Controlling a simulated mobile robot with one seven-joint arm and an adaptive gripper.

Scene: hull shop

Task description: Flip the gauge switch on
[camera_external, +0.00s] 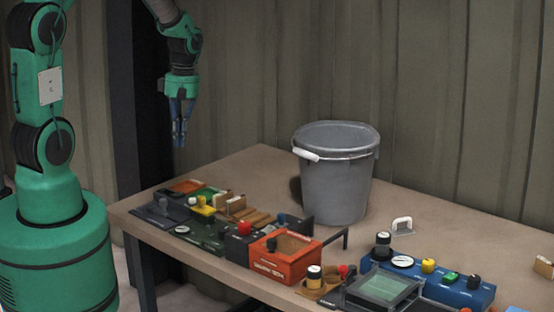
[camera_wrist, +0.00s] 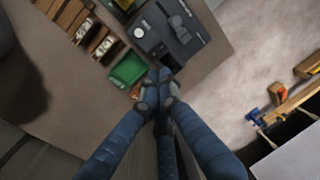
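My gripper (camera_external: 180,138) hangs fingers down above the far left end of the table, apart from everything on it. In the wrist view its blue fingertips (camera_wrist: 158,84) come together with nothing seen between them. A dark grey panel (camera_external: 162,215) lies at the table's left corner; in the wrist view a dark panel (camera_wrist: 161,48) has a small white round dial and raised dark parts. A blue box (camera_external: 452,292) at the right carries a white round dial (camera_external: 402,261) and several knobs. I cannot tell which part is the gauge switch or how it is set.
A grey bucket (camera_external: 335,180) stands at the table's back. The table (camera_external: 250,175) is bare left of the bucket.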

